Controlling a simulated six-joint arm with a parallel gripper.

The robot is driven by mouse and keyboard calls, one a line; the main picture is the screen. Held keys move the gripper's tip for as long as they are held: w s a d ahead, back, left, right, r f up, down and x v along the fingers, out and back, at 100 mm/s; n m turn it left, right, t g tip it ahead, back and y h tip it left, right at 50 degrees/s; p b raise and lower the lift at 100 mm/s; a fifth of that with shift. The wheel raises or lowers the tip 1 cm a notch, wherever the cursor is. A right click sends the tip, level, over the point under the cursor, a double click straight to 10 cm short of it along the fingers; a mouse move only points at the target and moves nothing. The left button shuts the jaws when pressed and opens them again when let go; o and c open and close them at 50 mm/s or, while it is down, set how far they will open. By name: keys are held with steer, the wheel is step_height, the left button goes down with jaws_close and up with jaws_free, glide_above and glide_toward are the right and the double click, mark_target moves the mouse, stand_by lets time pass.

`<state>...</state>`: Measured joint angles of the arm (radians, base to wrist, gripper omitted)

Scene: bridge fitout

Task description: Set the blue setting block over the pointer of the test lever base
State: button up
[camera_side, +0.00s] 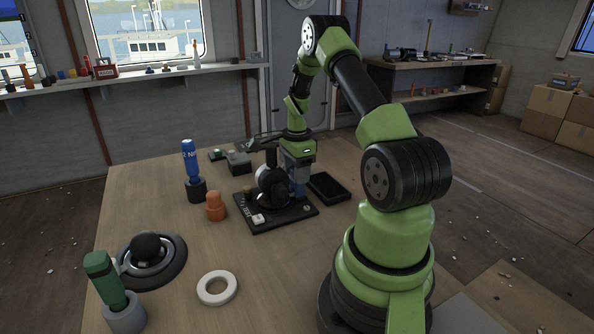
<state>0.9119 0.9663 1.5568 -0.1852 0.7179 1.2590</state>
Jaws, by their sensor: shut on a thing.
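The test lever base (290,219) is a black plate on the table with a round black housing (272,188) and an upright black lever (270,160). My gripper (300,194) points down over the right side of this base and is shut. A small blue patch at its fingertips looks like the blue setting block (306,208); the jaws hide most of it. It is low, close to the plate, but I cannot tell whether it touches. The pointer cannot be made out from here. A small white piece (258,218) sits at the plate's front left.
A blue cylinder (190,158) stands in a dark holder, beside an orange knobbed piece (215,207). A black dome (147,248), a green handle (104,275) in a grey holder and a white ring (217,288) are in front. A black tray (329,187) lies right of the base.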

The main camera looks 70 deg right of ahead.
steer(key=shift+f, duration=0.3)
stand_by(0.4)
steer(key=o, duration=1.2)
steer(key=shift+c, duration=0.2)
steer(key=shift+r, duration=0.1)
step_height(320, 180, up, 10)
steer(key=shift+f, duration=0.1)
stand_by(0.7)
